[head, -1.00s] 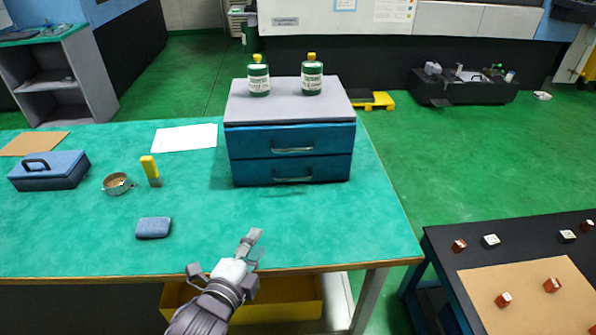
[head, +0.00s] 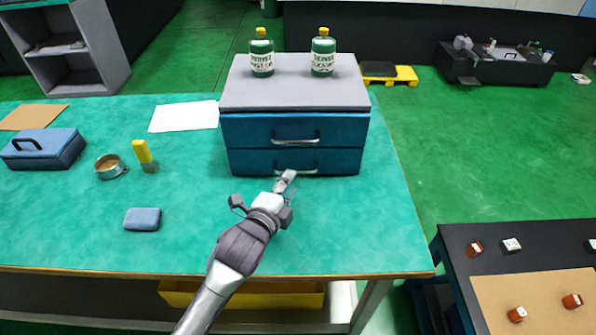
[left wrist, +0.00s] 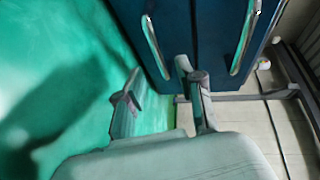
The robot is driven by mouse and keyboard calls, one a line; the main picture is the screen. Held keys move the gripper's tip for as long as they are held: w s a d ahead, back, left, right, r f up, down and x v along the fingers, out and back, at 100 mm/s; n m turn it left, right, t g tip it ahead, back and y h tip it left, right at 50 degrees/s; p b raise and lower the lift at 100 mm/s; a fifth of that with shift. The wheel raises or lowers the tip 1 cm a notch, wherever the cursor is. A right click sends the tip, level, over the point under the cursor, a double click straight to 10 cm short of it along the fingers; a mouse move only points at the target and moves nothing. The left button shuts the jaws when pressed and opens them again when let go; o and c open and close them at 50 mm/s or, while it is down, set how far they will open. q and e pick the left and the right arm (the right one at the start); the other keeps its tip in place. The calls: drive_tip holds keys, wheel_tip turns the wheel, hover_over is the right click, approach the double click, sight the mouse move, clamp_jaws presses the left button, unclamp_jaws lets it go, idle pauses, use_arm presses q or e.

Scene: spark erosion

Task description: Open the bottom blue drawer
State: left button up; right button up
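The blue two-drawer cabinet with a grey top stands on the green table. Its bottom blue drawer (head: 247,163) is shut, with a metal handle (head: 308,167) partly hidden behind my gripper. My left gripper (head: 287,178) is just in front of that handle, low over the table. In the left wrist view my left gripper (left wrist: 158,78) is open and empty, its two fingers apart. There the bottom handle (left wrist: 154,48) lies just ahead of the gap, not visibly between the fingers. The top drawer's handle (left wrist: 245,38) is further right. My right gripper is not in view.
Two green bottles (head: 262,55) (head: 322,55) stand on the cabinet. A blue toolbox (head: 45,150), a round tin (head: 110,167), a yellow item (head: 143,152) and a blue-grey block (head: 142,219) lie left. The table in front of the drawers is clear.

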sight(297, 171)
use_arm(q)
drive_tip(key=x, duration=0.4)
drive_tip(key=shift+w+d+f, duration=0.1)
drive_tip(key=shift+w, duration=0.2)
drive_tip(key=shift+w+d+f, duration=0.15)
drive_tip(key=shift+w+d, duration=0.15)
drive_tip(key=shift+w, duration=0.3)
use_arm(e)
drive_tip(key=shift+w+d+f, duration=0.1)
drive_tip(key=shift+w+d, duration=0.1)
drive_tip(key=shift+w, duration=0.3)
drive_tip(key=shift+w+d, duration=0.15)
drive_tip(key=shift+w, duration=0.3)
use_arm(q)
drive_tip(key=shift+c, duration=0.5)
clamp_jaws()
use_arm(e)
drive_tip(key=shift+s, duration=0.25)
